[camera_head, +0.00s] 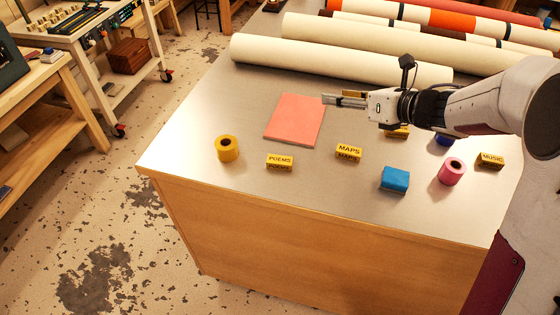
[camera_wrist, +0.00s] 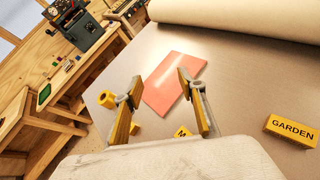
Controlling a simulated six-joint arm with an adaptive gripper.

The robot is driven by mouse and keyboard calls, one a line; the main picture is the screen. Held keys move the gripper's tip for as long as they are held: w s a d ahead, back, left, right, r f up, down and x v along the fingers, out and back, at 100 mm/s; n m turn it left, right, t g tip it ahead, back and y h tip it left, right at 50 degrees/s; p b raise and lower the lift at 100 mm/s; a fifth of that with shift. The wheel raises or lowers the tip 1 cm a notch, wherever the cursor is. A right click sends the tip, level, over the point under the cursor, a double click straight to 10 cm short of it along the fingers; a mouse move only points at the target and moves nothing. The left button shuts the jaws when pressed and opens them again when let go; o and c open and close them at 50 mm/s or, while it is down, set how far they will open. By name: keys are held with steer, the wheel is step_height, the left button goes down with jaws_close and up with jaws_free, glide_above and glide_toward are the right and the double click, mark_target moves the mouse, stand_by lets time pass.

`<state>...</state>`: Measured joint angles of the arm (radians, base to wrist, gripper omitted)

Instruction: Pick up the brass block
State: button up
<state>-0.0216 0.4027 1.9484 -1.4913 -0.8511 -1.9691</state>
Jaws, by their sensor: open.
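Several yellow, brass-like blocks with dark lettering lie on the metal-topped table (camera_head: 230,115). They are the POEMS block (camera_head: 279,162), the MAPS block (camera_head: 348,151), the MUSIC block (camera_head: 491,160) and the GARDEN block (camera_wrist: 292,130). I cannot tell which one the task means. In the head view the GARDEN block is mostly hidden under my wrist. My gripper (camera_head: 327,99) is open and empty above the table, by the right edge of a salmon pad. In the wrist view its fingers (camera_wrist: 160,75) are spread wide, with the MAPS block (camera_wrist: 181,132) partly hidden between them.
The flat salmon pad (camera_head: 295,119) lies left of my gripper. A yellow roll (camera_head: 227,149), a blue block (camera_head: 395,180) and a pink roll (camera_head: 452,171) stand near the front. A dark blue roll (camera_head: 444,139) is partly hidden by my arm. Long cream rolls (camera_head: 320,58) lie behind.

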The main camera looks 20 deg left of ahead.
mark_target(283, 158)
steer(key=s+a+f+n+g, duration=0.1)
steer(key=f+n, duration=0.1)
steer(key=s+a+f+n+g+y, duration=0.1)
steer(key=s+a+f+n+g, duration=0.1)
steer(key=s+f+n, duration=0.1)
steer(key=shift+s+a+f+n+g+y, duration=0.1)
steer(key=shift+a+f+n+g+y, duration=0.1)
steer(key=shift+f+n+g+y, duration=0.15)
steer(key=s+f+n+g, duration=0.2)
steer(key=s+n+g, duration=0.1)
steer(key=s+a+f+n+g, duration=0.1)
steer(key=s+f+n, duration=0.1)
steer(key=shift+s+a+g+y, duration=0.1)
steer(key=shift+s+g+y, duration=0.05)
steer(key=shift+g+y, duration=0.15)
steer(key=shift+s+f+n, duration=0.25)
steer(key=shift+s, duration=0.15)
steer(key=shift+x, duration=1.3)
